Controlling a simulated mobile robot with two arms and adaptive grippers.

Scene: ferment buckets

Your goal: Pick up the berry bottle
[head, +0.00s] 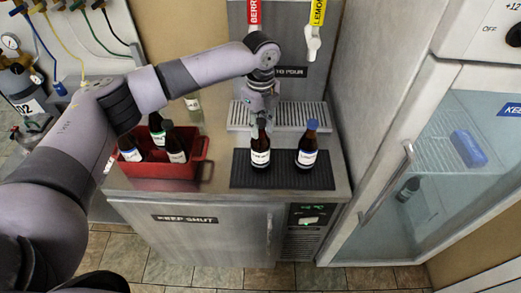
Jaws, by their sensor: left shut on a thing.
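My left gripper (262,117) reaches down from above and is shut on the top of a dark brown bottle (260,152) with a white label. This bottle is upright over the black mat (283,182), below the red BERRY tap; I cannot tell whether its base touches the mat. A second dark bottle (307,148) with a blue cap stands on the mat to its right. The label print is too small to tell which bottle is the berry one. My right gripper is not in view.
A red crate (185,171) with several bottles stands left of the mat. Behind is a drip grate (240,116) under the red BERRY tap (254,28) and yellow lemon tap (313,40). A glass-door fridge (430,190) stands close on the right.

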